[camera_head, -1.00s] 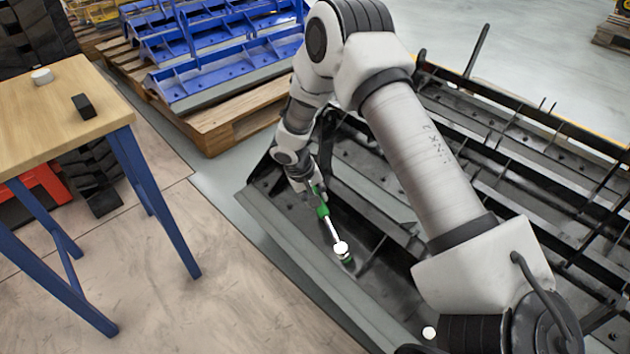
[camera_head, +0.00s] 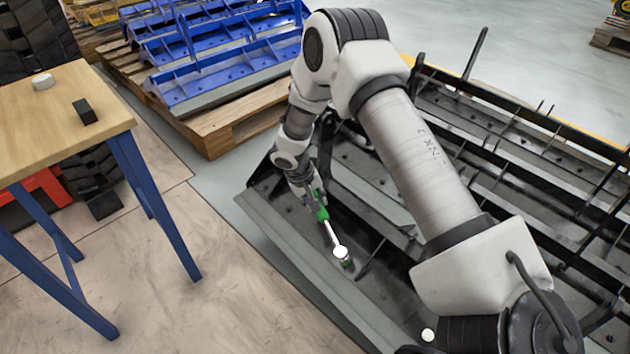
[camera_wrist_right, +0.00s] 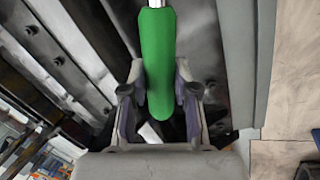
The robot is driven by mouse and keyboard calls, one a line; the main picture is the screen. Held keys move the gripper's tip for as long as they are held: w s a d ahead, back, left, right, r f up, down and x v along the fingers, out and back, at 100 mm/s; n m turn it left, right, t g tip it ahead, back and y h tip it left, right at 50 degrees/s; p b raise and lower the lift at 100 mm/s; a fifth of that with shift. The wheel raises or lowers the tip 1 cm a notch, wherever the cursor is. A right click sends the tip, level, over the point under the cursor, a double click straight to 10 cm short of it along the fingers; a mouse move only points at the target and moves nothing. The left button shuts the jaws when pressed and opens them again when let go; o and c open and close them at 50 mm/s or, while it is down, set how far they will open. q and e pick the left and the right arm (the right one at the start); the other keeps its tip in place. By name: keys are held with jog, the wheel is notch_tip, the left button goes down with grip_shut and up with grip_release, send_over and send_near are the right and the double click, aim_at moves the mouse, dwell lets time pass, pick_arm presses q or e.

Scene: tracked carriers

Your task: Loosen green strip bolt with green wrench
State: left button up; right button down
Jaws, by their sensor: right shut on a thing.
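The green wrench (camera_head: 323,216) has a green handle, a metal shaft and a round pale head. My right gripper (camera_head: 312,197) is shut on its handle, which also shows in the right wrist view (camera_wrist_right: 157,60) between the fingers of the gripper (camera_wrist_right: 158,95). The wrench head (camera_head: 340,251) is at the green strip bolt (camera_head: 347,264), of which a green part shows just below the head. Whether the head is seated on the bolt cannot be told. The bolt is on the dark metal carrier (camera_head: 280,215). My left gripper is not in view.
A wooden table (camera_head: 60,130) with blue legs stands at the left, bearing a white round piece (camera_head: 42,82) and a black block (camera_head: 84,111). Blue carriers (camera_head: 215,75) lie on a wooden pallet (camera_head: 235,125) behind. Upright ribs cross the dark carrier. The floor at the lower left is clear.

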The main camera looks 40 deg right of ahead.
dwell(0.4)
jog(key=shift+d+f, duration=0.15)
jog(key=shift+f, duration=0.3)
dwell(0.3)
jog(key=shift+f, duration=0.15)
dwell(0.6)
jog(key=shift+d+f, duration=0.15)
jog(key=shift+f, duration=0.15)
dwell(0.4)
